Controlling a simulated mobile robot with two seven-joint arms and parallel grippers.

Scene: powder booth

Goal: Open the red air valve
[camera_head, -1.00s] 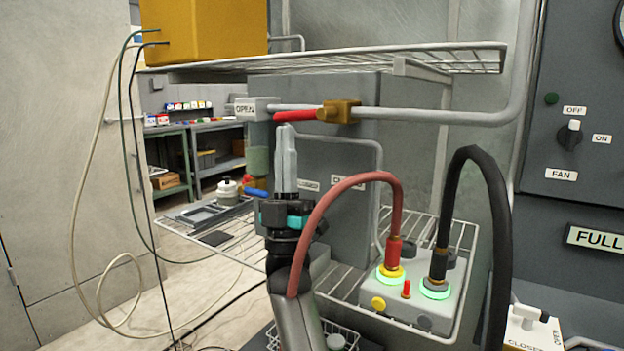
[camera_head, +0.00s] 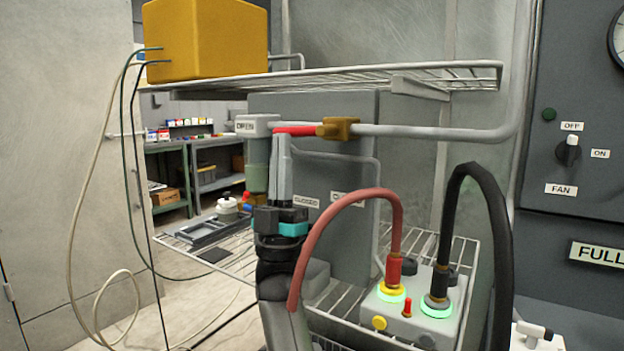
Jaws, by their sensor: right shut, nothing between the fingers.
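The red valve handle (camera_head: 296,131) sits on a brass valve body (camera_head: 338,129) on the grey pipe. A CLOSED label (camera_head: 306,202) is lower on the grey panel. My right gripper (camera_head: 283,140) points up with its fingers together and empty. Its tips are just below the handle's left part; I cannot tell whether they touch it. My left gripper is not in view.
A wire shelf with a yellow box (camera_head: 205,40) is above the pipe. A red hose (camera_head: 340,207) and a black hose (camera_head: 485,190) arch from a grey unit (camera_head: 412,312) at the right of my arm. Loose cables hang at left.

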